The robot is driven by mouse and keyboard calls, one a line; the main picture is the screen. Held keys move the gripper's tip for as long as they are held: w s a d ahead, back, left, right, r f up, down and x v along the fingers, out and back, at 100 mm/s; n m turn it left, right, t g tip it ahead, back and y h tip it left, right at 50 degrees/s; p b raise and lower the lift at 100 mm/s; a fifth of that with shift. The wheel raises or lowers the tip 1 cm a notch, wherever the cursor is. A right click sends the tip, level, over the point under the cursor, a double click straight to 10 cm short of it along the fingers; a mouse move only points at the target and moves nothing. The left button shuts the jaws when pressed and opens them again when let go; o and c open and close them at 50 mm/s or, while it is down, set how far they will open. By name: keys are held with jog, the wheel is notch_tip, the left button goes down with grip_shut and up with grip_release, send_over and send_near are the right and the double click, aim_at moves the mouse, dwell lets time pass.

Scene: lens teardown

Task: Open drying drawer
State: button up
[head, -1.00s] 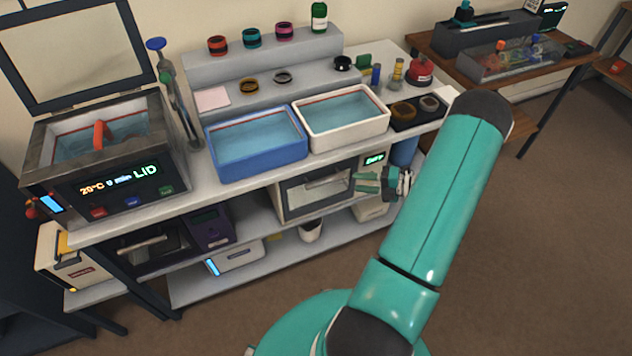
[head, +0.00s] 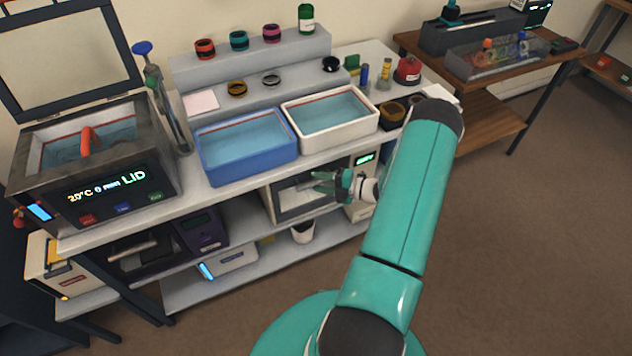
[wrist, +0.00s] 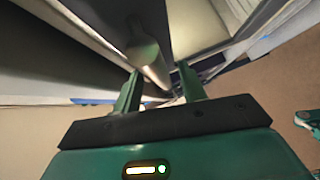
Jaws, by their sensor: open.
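The drying drawer (head: 291,206) is in a white unit under the bench, with a dark window and a pale bar handle; its front looks closed. A green display (head: 364,159) is at the unit's right. My gripper (head: 318,182) is in front of the drawer at handle height, fingers pointing left. In the wrist view the open fingers (wrist: 158,84) stand either side of the grey bar handle (wrist: 147,55), which runs between them. Whether either finger touches the bar cannot be told. My gripper partly covers the handle's right part in the head view.
A blue tub (head: 245,146) and a white tub (head: 333,120) of liquid stand on the bench above. A lidded bath (head: 95,165) is at left. A white cup (head: 303,233) sits on the lower shelf. The floor (head: 500,250) at right is clear.

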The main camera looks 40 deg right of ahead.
jog(key=shift+x, duration=0.85)
grip_shut()
jog(key=shift+s, duration=0.1)
jog(key=s+a, duration=0.3)
jog(key=s, duration=0.8)
jog(key=s+a, duration=0.3)
jog(key=s, duration=0.9)
jog(key=shift+a, duration=0.35)
grip_release()
